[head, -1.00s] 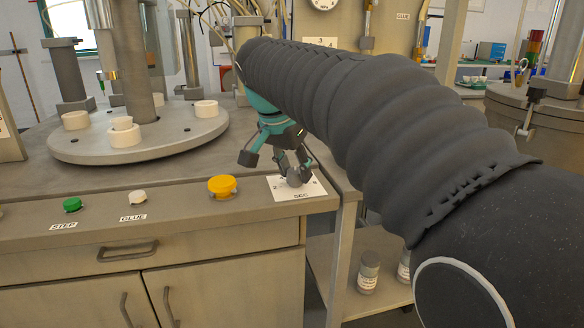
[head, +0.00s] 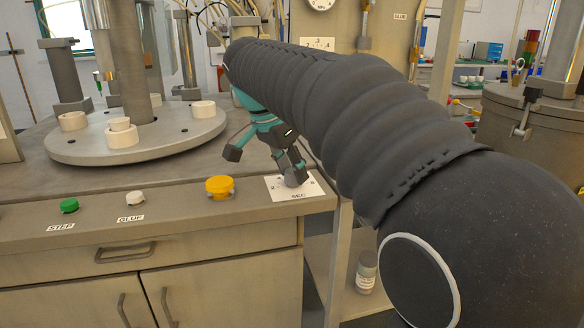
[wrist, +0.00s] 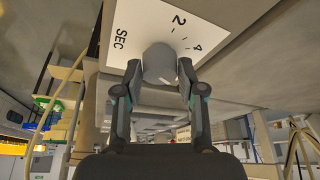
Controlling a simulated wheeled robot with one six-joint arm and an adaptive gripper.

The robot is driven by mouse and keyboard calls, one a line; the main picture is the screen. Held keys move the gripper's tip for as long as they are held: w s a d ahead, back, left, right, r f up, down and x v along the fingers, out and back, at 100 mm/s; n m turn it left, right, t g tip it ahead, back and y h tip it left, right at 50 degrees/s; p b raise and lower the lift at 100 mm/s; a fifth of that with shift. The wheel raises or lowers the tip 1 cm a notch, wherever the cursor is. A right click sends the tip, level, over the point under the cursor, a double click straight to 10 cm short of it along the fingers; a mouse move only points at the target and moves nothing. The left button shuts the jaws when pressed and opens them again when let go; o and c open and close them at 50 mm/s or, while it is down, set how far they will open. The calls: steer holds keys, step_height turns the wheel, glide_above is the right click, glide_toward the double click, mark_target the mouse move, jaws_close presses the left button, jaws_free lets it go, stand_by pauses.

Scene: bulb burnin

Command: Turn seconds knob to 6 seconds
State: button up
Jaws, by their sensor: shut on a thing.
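The seconds knob (head: 294,177) is a grey round knob on a white dial plate (head: 312,193) marked SEC, at the right end of the bench front. In the wrist view the grey knob (wrist: 160,64) sits between my fingers, with the numbers 2 and 4 showing on the plate (wrist: 112,22). My gripper (head: 290,172) comes down from above and is shut on the knob; it also shows in the wrist view (wrist: 160,82). The knob's pointer is hidden, so its setting cannot be read.
A round turntable (head: 170,146) with white rings stands behind. A small bottle (head: 366,270) is on a lower shelf.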

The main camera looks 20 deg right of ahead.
steer(key=o, duration=1.1)
steer(key=shift+r, duration=0.1)
steer(key=v, duration=1.1)
steer(key=shift+a+r, duration=0.25)
steer(key=shift+r, duration=0.1)
steer(key=shift+s, duration=0.1)
steer(key=s+d+f+n+t+y, duration=0.1)
steer(key=s+f+n, duration=0.3)
steer(key=s+f, duration=0.3)
steer(key=s+d+f+n+t+y, duration=0.1)
steer(key=s+d+f+n, duration=0.1)
steer(key=s+f+n, duration=0.2)
steer(key=s+d+f+n+t+y, duration=0.1)
steer(key=s+f+n, duration=0.3)
steer(key=s+f, duration=0.5)
steer(key=shift+s+d+f+n+t+y, duration=0.1)
steer(key=shift+s+f+n+y, duration=0.05)
steer(key=shift+f, duration=1.05)
steer(key=shift+s+d+f+n+t+y, duration=0.1)
steer(key=shift+s+d+f+y, duration=0.1)
steer(key=shift+f, duration=0.95)
steer(key=shift+s+d+f+n+t+y, duration=0.1)
steer(key=shift+f+n+y, duration=0.05)
steer(key=shift+f, duration=1.05)
